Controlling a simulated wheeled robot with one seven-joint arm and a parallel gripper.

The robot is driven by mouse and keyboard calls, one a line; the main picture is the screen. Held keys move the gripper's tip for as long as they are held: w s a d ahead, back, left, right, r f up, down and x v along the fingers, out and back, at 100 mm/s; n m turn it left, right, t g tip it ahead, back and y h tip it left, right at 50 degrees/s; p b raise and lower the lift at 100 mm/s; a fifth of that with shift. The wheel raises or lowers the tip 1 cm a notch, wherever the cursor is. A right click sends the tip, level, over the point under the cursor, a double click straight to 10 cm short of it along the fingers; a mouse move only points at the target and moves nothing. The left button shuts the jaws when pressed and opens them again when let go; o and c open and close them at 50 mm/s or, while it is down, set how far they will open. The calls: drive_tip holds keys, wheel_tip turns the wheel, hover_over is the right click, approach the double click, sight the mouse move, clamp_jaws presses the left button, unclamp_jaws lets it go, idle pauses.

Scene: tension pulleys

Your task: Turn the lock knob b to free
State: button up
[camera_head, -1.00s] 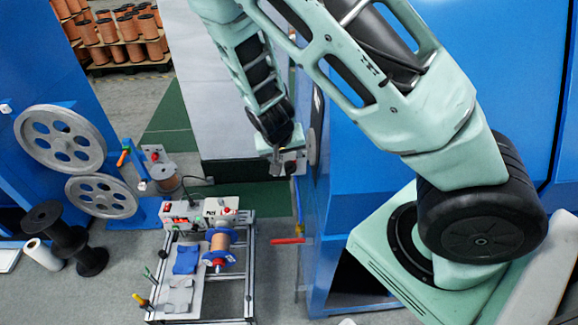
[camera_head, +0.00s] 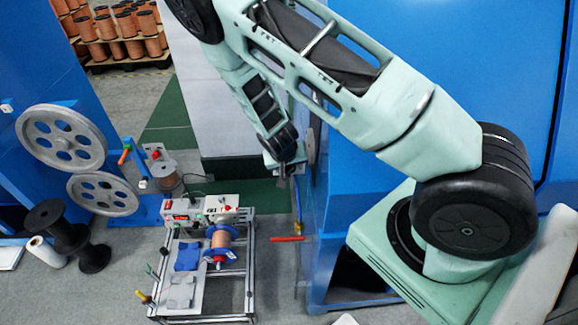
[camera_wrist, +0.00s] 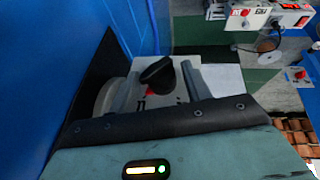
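A black lock knob (camera_wrist: 156,72) sits on a pale grey box (camera_wrist: 165,93) in the wrist view, with a small red mark beside it. I cannot read which letter it carries. My gripper (camera_wrist: 161,64) is open, with one grey finger to the left of the knob and one to the right. A gap shows between the knob and each finger; I cannot tell how deep the fingers reach. In the head view my gripper (camera_head: 285,174) points down beside the blue machine, and the knob is hidden behind it.
A blue machine cabinet (camera_head: 350,215) stands close on the right. A red bar (camera_head: 287,239) sticks out below my gripper. A bench frame (camera_head: 249,270) with a copper spool (camera_head: 221,238) stands to the lower left. Grey handwheels (camera_head: 62,138) are at the far left.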

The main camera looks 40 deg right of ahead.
drive_tip(key=c, duration=0.6)
drive_tip(key=shift+a, duration=0.1)
drive_tip(key=shift+w+a+f+n+g+h+b, duration=0.1)
drive_tip(key=shift+a+f+n+g+h+b, duration=0.1)
drive_tip(key=shift+g+h+b, duration=0.3)
drive_tip(key=shift+w+a+f+n+g+h+b, duration=0.1)
drive_tip(key=shift+n+g+h+b, duration=0.15)
drive_tip(key=shift+h, duration=0.45)
drive_tip(key=shift+c, duration=0.2)
drive_tip(key=h+b, duration=0.1)
drive_tip(key=g+h+b, duration=0.1)
drive_tip(key=h+b, duration=0.1)
drive_tip(key=shift+w+a+f+n+g, duration=0.1)
drive_tip(key=shift+w+f+n+g, duration=0.05)
drive_tip(key=shift+f+n+g, duration=0.1)
drive_tip(key=n+g+h+b, duration=0.1)
drive_tip(key=h+b, duration=0.1)
drive_tip(key=b, duration=0.2)
drive_tip(key=f+n+g+h+b, duration=0.1)
drive_tip(key=h+b, duration=0.2)
drive_tip(key=g+h+b, duration=0.1)
drive_tip(key=h+b, duration=0.2)
drive_tip(key=b, duration=0.1)
drive_tip(key=shift+a+f+n+b, duration=0.15)
drive_tip(key=shift+n+b, duration=0.15)
drive_tip(key=shift+n, duration=0.1)
drive_tip(key=shift+n+g+h+b, duration=0.3)
drive_tip(key=shift+n+h+b, duration=0.1)
drive_tip(key=shift+h+b, duration=0.4)
